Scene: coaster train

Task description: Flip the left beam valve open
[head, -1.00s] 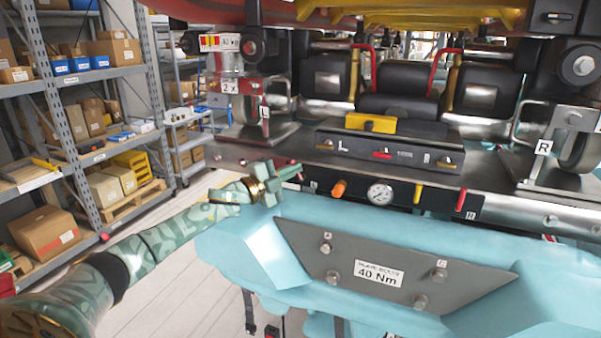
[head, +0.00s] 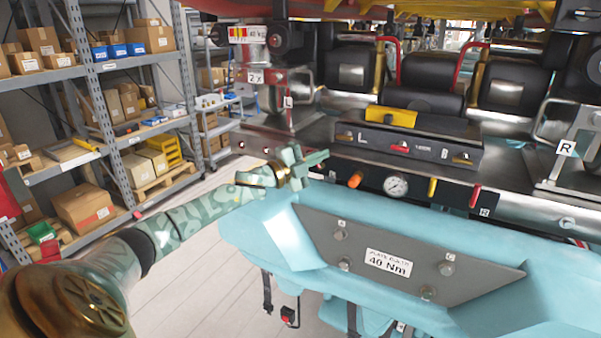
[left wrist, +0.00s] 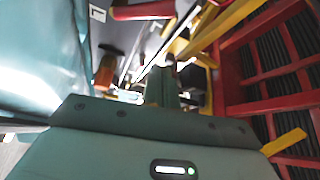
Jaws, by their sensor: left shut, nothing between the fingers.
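My left gripper (head: 318,164) is shut and empty, just left of the valve panel under the steel beam. A red lever (left wrist: 143,11) shows at the top of the left wrist view, beside a white label (left wrist: 97,13); it looks like the left beam valve handle, apart from the fingers. In the head view my gripper covers the panel's left end, so that lever cannot be made out there. The orange knob (head: 355,180) is right of the fingertips. The right-hand red lever (head: 475,196) hangs beside the R label (head: 484,212). My right gripper is out of view.
A pressure gauge (head: 396,186) and a yellow lever (head: 432,187) sit along the panel. A teal body with a grey bolted plate (head: 450,297) lies below. Shelves with boxes (head: 83,204) stand left. Open floor (head: 190,290) lies between.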

